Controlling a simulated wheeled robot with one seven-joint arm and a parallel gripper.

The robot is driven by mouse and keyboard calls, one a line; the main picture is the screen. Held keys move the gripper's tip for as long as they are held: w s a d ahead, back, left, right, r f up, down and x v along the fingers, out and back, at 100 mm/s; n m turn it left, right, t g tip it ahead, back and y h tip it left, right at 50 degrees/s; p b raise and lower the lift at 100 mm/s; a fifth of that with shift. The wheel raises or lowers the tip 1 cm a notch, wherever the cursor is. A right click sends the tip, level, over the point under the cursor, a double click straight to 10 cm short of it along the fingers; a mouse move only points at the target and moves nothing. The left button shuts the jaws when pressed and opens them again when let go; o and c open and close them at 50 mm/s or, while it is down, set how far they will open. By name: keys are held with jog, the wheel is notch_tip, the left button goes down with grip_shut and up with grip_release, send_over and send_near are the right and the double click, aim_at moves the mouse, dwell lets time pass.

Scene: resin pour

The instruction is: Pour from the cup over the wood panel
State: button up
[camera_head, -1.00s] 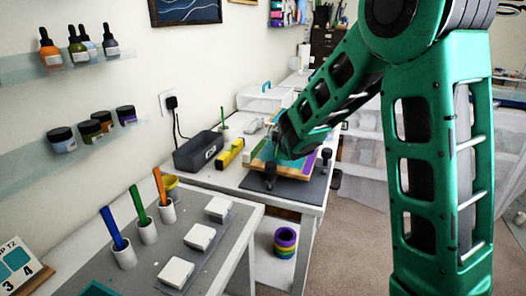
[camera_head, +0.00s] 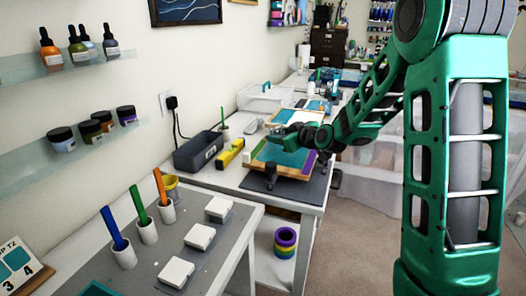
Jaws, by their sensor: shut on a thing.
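The wood panel (camera_head: 285,158) lies on the far white table. Its top shows a broad teal area, a purple strip at the right and wood-coloured edges. My gripper (camera_head: 278,131) is at the end of the green arm, over the far left part of the panel. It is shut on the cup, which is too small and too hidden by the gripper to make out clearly. I cannot tell how far the cup is tilted or whether anything flows from it.
A dark mat (camera_head: 312,192) lies under the panel, with a black upright piece (camera_head: 271,174) at its near edge. A dark box (camera_head: 198,151) and a yellow level (camera_head: 230,153) stand left of it. The near table holds coloured sticks and white blocks (camera_head: 200,237).

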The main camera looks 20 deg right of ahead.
jog(key=shift+f+m+y, duration=0.4)
jog(key=shift+m+y, duration=0.2)
jog(key=shift+m, duration=0.3)
jog(key=shift+r, duration=0.1)
jog(key=shift+r, duration=0.95)
dwell(1.5)
